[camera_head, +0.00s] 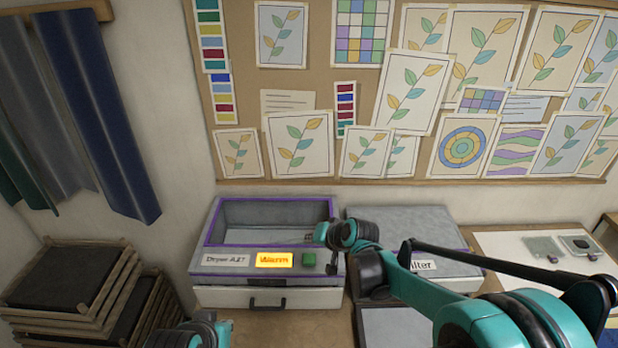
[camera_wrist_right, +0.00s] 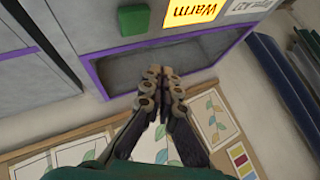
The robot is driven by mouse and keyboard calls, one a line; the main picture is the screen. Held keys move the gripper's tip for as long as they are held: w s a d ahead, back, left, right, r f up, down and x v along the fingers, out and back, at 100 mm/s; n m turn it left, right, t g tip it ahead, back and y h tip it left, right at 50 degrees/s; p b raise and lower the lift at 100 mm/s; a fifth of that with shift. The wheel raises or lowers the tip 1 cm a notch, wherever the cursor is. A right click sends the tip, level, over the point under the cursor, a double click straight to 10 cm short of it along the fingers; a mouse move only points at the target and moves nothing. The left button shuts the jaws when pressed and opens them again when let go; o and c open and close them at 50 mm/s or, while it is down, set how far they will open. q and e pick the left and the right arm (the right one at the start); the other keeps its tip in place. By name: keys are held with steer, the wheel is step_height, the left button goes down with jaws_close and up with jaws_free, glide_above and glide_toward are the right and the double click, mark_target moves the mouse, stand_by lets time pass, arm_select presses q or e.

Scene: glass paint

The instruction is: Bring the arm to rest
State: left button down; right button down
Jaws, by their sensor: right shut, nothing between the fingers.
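My right arm comes in from the right in the head view. Its gripper (camera_head: 309,238) is near the lower right of the dryer's window, just above the green button (camera_head: 309,260). The right wrist view shows its two fingers (camera_wrist_right: 160,80) pressed together with nothing between them, in front of the window. The dryer (camera_head: 212,262) is a grey box with a purple-edged window, and its orange sign (camera_head: 275,260) reads "Warm". The sign also shows upside down in the right wrist view (camera_wrist_right: 192,10). Only a teal part of my left arm shows at the bottom; its gripper is out of view.
A grey unit (camera_head: 405,222) with a partly hidden label stands right of the dryer. A drawer (camera_head: 268,299) is below the dryer. Stacked wooden trays (camera_head: 62,275) stand at left. A pinboard (camera_head: 240,100) covers the wall, and a pale worktop (camera_head: 505,245) lies at right.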

steer(key=s+d+f+h+b, duration=0.1)
steer(key=s+d+f+b, duration=0.1)
steer(key=s+d, duration=0.3)
steer(key=s+d+f+n+h+b, duration=0.1)
steer(key=s+d+b, duration=0.4)
steer(key=s, duration=0.8)
steer(key=s+d+f+h+b, duration=0.3)
steer(key=s+d+f, duration=0.1)
steer(key=s+d, duration=0.3)
steer(key=s, duration=0.2)
steer(key=shift+s+d+f+n, duration=0.15)
steer(key=shift+s+d+n, duration=0.05)
steer(key=shift+s+n, duration=0.2)
